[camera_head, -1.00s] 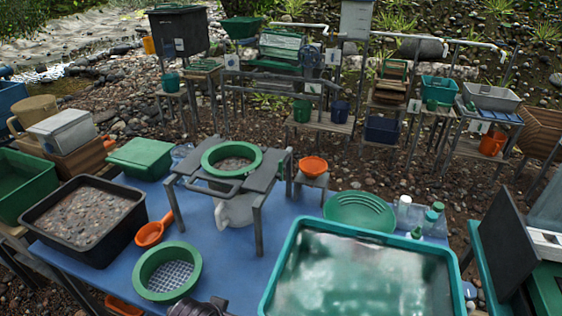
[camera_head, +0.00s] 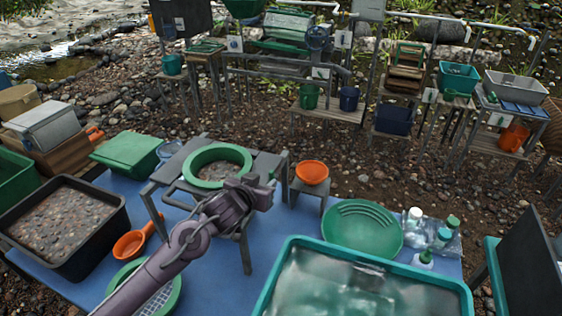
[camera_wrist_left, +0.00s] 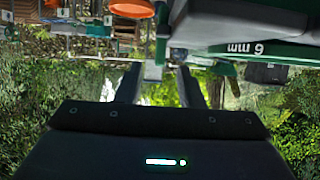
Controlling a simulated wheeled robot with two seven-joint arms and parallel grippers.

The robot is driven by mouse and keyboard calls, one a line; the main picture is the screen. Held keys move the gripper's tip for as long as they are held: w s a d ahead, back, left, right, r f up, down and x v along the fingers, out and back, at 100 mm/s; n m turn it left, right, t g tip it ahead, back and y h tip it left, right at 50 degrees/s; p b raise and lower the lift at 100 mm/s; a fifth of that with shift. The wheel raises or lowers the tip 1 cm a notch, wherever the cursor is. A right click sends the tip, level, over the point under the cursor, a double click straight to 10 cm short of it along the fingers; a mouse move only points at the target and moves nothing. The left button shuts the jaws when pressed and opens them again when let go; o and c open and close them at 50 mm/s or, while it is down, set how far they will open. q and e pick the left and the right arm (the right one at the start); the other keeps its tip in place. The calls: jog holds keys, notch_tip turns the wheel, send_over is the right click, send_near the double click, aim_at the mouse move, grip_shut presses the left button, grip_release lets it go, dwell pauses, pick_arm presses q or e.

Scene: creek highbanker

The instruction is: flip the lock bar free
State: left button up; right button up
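A grey stand (camera_head: 268,163) on the blue table holds a green-rimmed sieve (camera_head: 217,152) with gravel in it. A dark curved bar (camera_head: 176,204) runs along the stand's front, apparently the lock bar; my arm hides part of it. My left gripper (camera_head: 264,188) is at the stand's front right corner, over or beside its edge; contact cannot be told. The sieve's green side (camera_wrist_left: 285,48), marked "6 mm", shows there upside down. My right gripper is out of view.
An orange bowl (camera_head: 312,173) on a small stand is just right of the gripper. A green pan (camera_head: 362,229), bottles (camera_head: 443,236) and a teal water tub (camera_head: 365,262) fill the right side. A gravel tub (camera_head: 25,235) and orange scoop (camera_head: 130,244) are at left.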

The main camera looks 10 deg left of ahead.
aim_at(271, 175)
pick_arm(q)
jog(key=shift+w+r, duration=0.15)
jog(key=shift+w, duration=0.1)
jog(key=p+x, duration=0.1)
jog(key=x, duration=0.2)
jog(key=shift+w+r, duration=0.1)
jog(key=shift+r, duration=0.05)
jog(key=x, duration=0.2)
jog(key=shift+w+f, duration=0.2)
jog(key=shift+f, duration=0.05)
jog(key=shift+w+d+f, duration=0.1)
jog(key=shift+w+f, duration=0.05)
jog(key=shift+w, duration=0.25)
jog(key=shift+c, duration=0.6)
jog(key=c, duration=0.5)
grip_shut()
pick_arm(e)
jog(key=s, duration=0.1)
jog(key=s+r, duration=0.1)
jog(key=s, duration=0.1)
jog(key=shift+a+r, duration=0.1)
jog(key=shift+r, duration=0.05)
